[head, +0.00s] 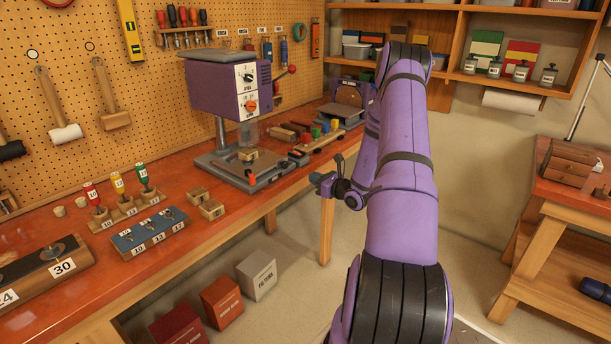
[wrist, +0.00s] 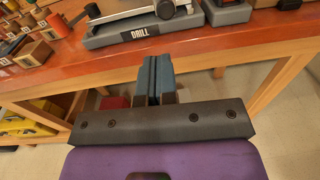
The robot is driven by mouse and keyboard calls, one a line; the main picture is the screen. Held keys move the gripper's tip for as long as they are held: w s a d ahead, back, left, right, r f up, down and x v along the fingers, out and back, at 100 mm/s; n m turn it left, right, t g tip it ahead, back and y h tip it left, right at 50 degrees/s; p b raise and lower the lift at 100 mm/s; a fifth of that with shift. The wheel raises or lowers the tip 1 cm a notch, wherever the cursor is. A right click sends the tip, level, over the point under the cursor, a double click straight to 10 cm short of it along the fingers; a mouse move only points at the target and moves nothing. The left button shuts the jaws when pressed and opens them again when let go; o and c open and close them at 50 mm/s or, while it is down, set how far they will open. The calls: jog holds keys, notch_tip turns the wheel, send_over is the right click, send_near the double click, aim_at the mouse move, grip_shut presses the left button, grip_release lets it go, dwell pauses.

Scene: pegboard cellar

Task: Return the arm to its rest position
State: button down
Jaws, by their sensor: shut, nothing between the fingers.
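My purple arm reaches up and forward on the right of the head view, then folds down. My gripper (head: 322,183) is in front of the workbench (head: 190,216) edge, near the drill press (head: 222,90). In the wrist view my gripper (wrist: 155,78) shows its blue-grey fingers pressed together, shut and empty. The fingers point toward the bench front, with the grey drill base labelled DRILL (wrist: 141,33) beyond them. They look apart from the bench edge, though the exact gap is hard to tell.
On the bench are a blue numbered block (head: 149,232), small wooden blocks (head: 211,209) and coloured bottles (head: 143,176). Boxes (head: 257,275) stand on the floor under it. A side table (head: 575,190) is at the right. Floor between the two is clear.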

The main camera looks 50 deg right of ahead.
jog(key=shift+s, duration=0.6)
jog(key=w+a+r+n+g+y, duration=0.2)
jog(key=a+r+n+y, duration=0.25)
jog(key=a+r, duration=0.25)
jog(key=w+a+r+n+g+y, duration=0.2)
jog(key=a+r+n+y, duration=0.3)
jog(key=a, duration=0.3)
jog(key=s+a+r+n+g, duration=0.3)
jog(key=a+r+n+g, duration=0.15)
jog(key=a, duration=0.25)
jog(key=s+a+r+n+g, duration=0.2)
jog(key=a+r+n+g, duration=0.1)
jog(key=a+r+n, duration=0.3)
jog(key=s+a+r+n+g+h, duration=0.35)
jog(key=s+a+r+n, duration=0.35)
jog(key=s+a, duration=0.45)
jog(key=s+r+n+t+h, duration=0.1)
jog(key=s+r+n+h, duration=0.1)
jog(key=s, duration=0.5)
jog(key=s+r+n+t+h, duration=0.1)
jog(key=s+r+n+h, duration=0.2)
jog(key=s+n, duration=0.3)
jog(key=shift+s+r+n+t+h, duration=0.25)
jog(key=shift+s+n+t+h, duration=0.05)
jog(key=shift+s+h, duration=0.55)
